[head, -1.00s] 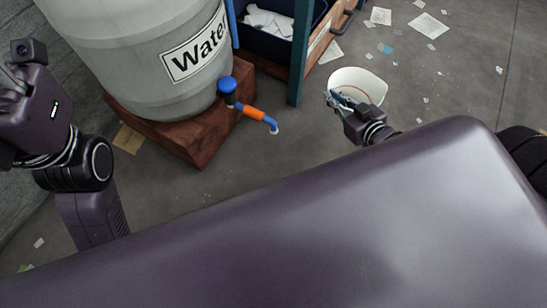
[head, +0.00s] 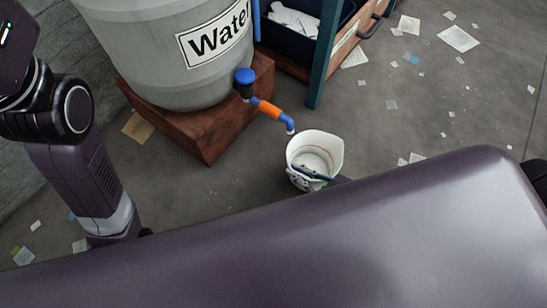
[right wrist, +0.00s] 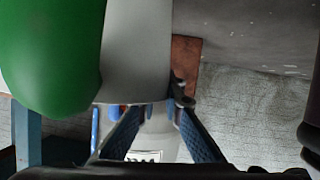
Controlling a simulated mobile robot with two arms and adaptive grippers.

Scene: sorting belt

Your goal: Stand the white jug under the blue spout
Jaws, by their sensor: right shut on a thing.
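The white jug (head: 328,143) is upright with its open mouth facing up in the head view. It is just below and right of the blue spout's tip (head: 290,127) in the picture; whether the tip is over the mouth, I cannot tell. My right gripper (head: 308,180) is shut on the jug's near side, its fingers partly hidden behind my body. In the right wrist view the blue fingers (right wrist: 160,128) flank a white surface (right wrist: 138,55), probably the jug. Whether the jug touches the floor is unclear. My left gripper is out of view; only arm links show.
A grey water barrel (head: 150,50) stands on a reddish-brown block (head: 215,130), with the spout and its blue knob (head: 245,76) on its side. A teal rack post (head: 323,65) is behind the jug. Papers litter the floor. A large green shape (right wrist: 50,50) is close to the right wrist camera.

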